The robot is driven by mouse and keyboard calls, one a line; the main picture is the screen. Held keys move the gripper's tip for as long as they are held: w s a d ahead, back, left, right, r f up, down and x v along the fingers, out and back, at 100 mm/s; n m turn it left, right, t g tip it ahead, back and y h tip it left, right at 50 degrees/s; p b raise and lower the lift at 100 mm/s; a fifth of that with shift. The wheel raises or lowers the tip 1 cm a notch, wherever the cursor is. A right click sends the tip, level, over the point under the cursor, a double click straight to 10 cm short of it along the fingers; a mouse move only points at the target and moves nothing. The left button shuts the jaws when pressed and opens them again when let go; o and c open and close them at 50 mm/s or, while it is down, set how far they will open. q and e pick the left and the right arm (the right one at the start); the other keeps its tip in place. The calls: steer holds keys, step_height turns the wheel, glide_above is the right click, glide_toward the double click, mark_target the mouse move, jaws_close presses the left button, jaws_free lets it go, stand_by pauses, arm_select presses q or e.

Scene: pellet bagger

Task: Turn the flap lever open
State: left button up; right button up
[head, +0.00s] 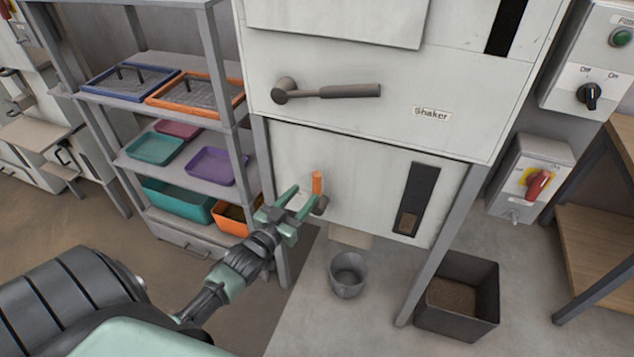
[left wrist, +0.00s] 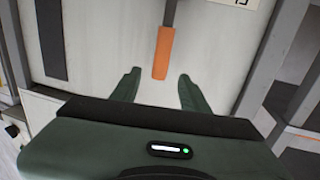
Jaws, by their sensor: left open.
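The flap lever has an orange handle (head: 317,183) that stands upright from a grey hub (head: 320,205). It is on the lower white panel of the machine, under the shaker section. My left gripper (head: 299,200) is open just to the left of the lever in the head view, fingers pointing at the panel. In the left wrist view the orange handle (left wrist: 162,52) shows between and beyond the two spread green fingers (left wrist: 159,76). No contact with either finger is visible. The hub is out of the left wrist view. My right gripper is not in view.
A larger grey lever (head: 335,91) is on the shaker panel above. A dark window (head: 417,200) is right of the flap lever. A grey bucket (head: 347,276) and a dark bin (head: 481,318) stand below. A shelf rack (head: 213,72) with trays stands close on the left.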

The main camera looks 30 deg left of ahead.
mark_target(315, 181)
arm_select(q)
steer(key=w, duration=0.8)
steer(key=shift+a+r+p, duration=0.2)
steer(key=shift+p, duration=0.1)
jaws_close()
stand_by(1.0)
